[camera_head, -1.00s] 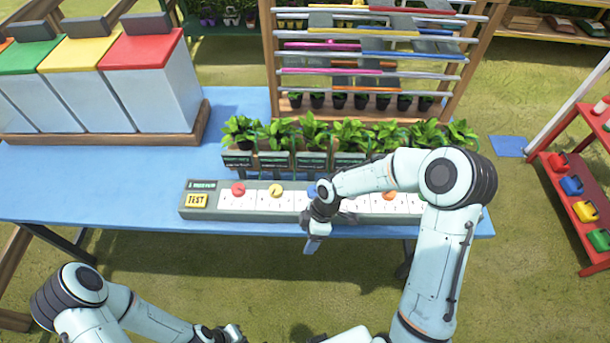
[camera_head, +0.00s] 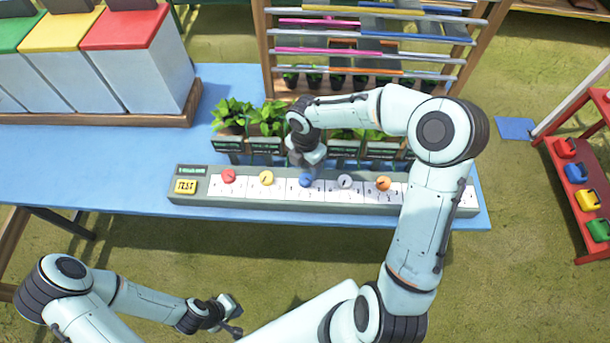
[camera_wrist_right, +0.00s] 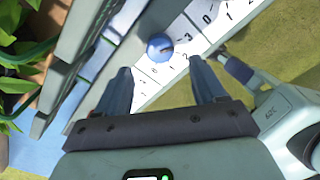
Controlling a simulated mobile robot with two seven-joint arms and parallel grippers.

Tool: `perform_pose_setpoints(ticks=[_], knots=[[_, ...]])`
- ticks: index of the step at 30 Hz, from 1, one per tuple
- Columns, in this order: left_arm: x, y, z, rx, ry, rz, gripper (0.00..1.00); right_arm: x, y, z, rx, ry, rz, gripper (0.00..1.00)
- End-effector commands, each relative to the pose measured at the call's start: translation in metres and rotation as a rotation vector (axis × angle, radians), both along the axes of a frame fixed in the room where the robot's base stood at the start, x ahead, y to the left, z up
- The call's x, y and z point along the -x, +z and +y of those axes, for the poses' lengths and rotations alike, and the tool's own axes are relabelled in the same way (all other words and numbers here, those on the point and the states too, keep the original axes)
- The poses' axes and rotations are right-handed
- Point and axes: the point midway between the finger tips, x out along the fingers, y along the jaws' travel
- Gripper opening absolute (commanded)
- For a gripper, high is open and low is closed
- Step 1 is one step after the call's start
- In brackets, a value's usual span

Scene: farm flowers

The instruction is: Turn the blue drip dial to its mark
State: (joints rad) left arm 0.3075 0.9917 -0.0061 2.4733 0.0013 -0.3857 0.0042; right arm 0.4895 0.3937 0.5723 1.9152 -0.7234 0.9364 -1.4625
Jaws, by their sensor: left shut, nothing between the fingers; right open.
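The blue drip dial (camera_head: 306,180) sits on the long grey control panel (camera_head: 150,198) between the yellow and grey dials. In the right wrist view the blue dial (camera_wrist_right: 160,48) shows a dark pointer line, with a white number scale (camera_wrist_right: 175,68) beside it. My right gripper (camera_wrist_right: 160,90) is open, its fingers pointing toward the dial and apart from it. In the head view its wrist hangs just above and behind the dial, and its fingers are hard to make out. My left gripper (camera_head: 232,318) is shut and empty, low in front of the table.
Red (camera_head: 228,176), yellow (camera_head: 266,178), grey (camera_head: 345,182) and orange (camera_head: 383,184) dials share the panel. A yellow TEST button (camera_head: 186,187) is at its left end. Potted plants (camera_head: 250,118) stand close behind.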

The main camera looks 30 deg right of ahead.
Motion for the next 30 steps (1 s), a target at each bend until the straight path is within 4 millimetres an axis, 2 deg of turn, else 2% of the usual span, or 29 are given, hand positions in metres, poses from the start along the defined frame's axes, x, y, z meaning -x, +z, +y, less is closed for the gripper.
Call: perform_pose_setpoints(ticks=[1, 3, 9, 14, 22, 23, 27, 28, 30], knots=[[0.004, -0.003, 0.000, 0.000, 0.000, 0.004, 0.00, 0.002, -0.015, 0.001, -0.003, 0.002, 0.006, 0.70], [0.006, -0.006, 0.000, 0.000, 0.000, 0.007, 0.00, 0.002, -0.028, 0.001, -0.002, 0.001, 0.005, 0.70], [0.010, -0.010, 0.000, 0.000, 0.000, 0.011, 0.00, 0.001, -0.056, 0.000, -0.001, -0.001, 0.003, 0.70], [0.011, -0.011, 0.000, 0.000, -0.001, 0.012, 0.00, 0.000, -0.065, 0.000, -0.001, -0.001, 0.000, 0.70], [0.010, -0.011, 0.000, 0.000, 0.000, 0.011, 0.00, 0.000, -0.066, 0.000, 0.000, -0.001, -0.001, 0.70], [0.010, -0.011, 0.000, 0.000, 0.000, 0.011, 0.00, 0.000, -0.066, 0.000, 0.000, -0.001, -0.001, 0.66], [0.010, -0.011, 0.000, 0.001, -0.001, 0.012, 0.00, 0.000, -0.066, 0.000, 0.000, -0.001, -0.001, 0.21], [0.010, -0.011, 0.000, 0.001, -0.001, 0.012, 0.00, 0.000, -0.066, 0.000, 0.000, -0.001, -0.001, 0.14], [0.010, -0.011, 0.000, 0.000, 0.000, 0.011, 0.00, 0.000, -0.066, 0.000, 0.000, -0.001, -0.001, 0.14]])
